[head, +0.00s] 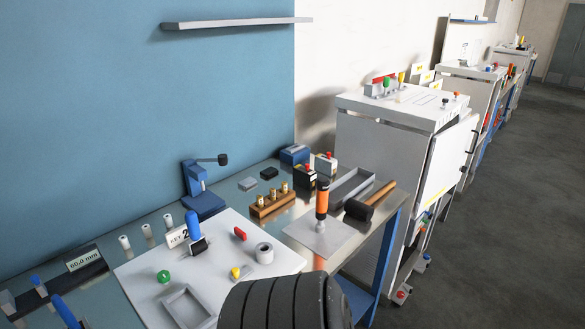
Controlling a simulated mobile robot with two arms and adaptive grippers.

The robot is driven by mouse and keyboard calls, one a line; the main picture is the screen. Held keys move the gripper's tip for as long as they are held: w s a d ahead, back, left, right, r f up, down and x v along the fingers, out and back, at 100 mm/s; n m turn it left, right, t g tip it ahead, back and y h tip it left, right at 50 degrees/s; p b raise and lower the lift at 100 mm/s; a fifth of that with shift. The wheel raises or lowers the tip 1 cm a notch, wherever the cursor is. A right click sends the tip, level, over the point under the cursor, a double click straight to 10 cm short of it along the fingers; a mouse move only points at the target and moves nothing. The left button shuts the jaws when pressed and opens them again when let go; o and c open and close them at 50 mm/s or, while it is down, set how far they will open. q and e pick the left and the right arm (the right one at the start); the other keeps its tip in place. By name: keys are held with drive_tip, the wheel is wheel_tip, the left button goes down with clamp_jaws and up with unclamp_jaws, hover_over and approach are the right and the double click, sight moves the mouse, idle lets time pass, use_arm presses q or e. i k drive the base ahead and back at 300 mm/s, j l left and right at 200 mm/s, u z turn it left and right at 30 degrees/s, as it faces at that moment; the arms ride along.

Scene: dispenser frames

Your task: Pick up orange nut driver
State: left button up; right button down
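The orange nut driver (322,201) stands upright near the right end of the workbench. It has an orange grip with black bands and a metal lower part. Its foot is at a flat grey plate (329,239); I cannot tell whether it sits in a hole or holder there. Neither of my gripper's fingers can be made out in the head view. A black ribbed rounded part fills the bottom middle and hides the bench's front there.
A mallet (358,209) lies just right of the driver, by a grey tray (352,187). A wooden block (273,204) with brass pieces stands to its left. A white board (138,268) with small parts covers the front left. White cabinets (385,150) stand beyond the bench.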

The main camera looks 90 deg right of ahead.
sight(323, 184)
drive_tip(key=z, duration=2.95)
drive_tip(key=i+l, duration=0.1)
drive_tip(key=l, duration=0.3)
drive_tip(key=i+l+z, duration=0.1)
drive_tip(key=l, duration=0.3)
